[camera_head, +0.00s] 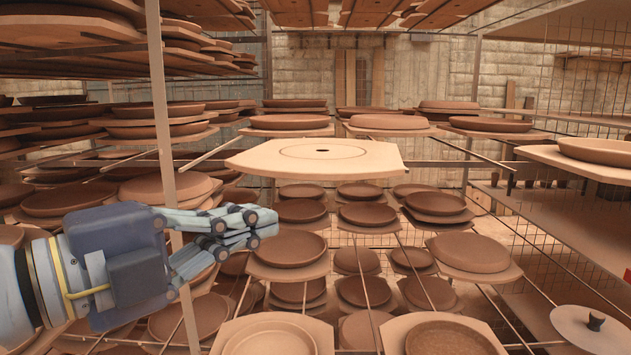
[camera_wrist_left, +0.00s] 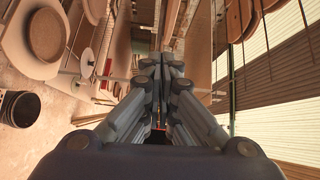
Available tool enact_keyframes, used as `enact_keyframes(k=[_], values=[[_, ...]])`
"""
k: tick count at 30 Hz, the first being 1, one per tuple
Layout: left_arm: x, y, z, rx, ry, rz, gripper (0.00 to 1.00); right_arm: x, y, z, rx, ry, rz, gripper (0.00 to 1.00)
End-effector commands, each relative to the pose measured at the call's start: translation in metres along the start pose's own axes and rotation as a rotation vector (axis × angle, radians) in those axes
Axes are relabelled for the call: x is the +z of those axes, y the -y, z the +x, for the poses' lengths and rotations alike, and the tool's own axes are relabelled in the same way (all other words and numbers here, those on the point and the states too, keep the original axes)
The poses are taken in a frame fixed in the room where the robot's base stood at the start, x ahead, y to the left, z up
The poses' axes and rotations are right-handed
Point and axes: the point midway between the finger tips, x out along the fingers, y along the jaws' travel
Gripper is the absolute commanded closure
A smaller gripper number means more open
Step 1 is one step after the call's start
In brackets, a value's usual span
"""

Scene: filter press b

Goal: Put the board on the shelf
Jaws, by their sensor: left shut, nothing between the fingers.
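The board (camera_head: 375,160) is a pale, flat panel with cut corners, a ring mark and a small dark centre hole. It lies roughly level at the middle of the rack in the head view, with no plate on it. It appears to be at the height of the shelf (camera_head: 466,151) made of thin metal bars; what bears it underneath is hidden. My left gripper (camera_head: 266,222) is shut and empty, below and left of the board and apart from it. Its closed fingers also show in the left wrist view (camera_wrist_left: 172,72). My right gripper is not in view.
A rack post (camera_head: 163,110) stands close to my left wrist. Boards with brown round plates (camera_head: 287,248) fill the levels below and behind. A loaded board (camera_head: 599,151) juts in at right. A round pale lid (camera_head: 592,328) with a dark knob is at lower right.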

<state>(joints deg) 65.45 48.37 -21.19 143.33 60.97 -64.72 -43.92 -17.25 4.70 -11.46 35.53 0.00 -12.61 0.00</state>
Motion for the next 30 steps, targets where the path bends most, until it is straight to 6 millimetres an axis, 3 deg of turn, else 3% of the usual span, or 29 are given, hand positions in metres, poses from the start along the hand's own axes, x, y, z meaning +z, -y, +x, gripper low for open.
enact_keyframes(k=[3, 8, 14, 24, 30], values=[[-0.008, 0.013, -0.007, -0.016, -0.013, 0.055, 1.0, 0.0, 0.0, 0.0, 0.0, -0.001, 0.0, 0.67], [-0.011, 0.018, -0.003, -0.017, -0.02, 0.069, 1.0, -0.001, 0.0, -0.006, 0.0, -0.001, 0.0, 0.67], [-0.011, 0.022, 0.02, -0.016, -0.02, 0.064, 1.0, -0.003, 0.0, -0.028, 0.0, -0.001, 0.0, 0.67], [-0.012, 0.022, 0.042, -0.016, -0.02, 0.064, 1.0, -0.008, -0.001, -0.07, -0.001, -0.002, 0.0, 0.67], [-0.013, 0.02, 0.081, -0.019, -0.02, 0.062, 1.0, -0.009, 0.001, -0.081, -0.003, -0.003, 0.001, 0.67]])
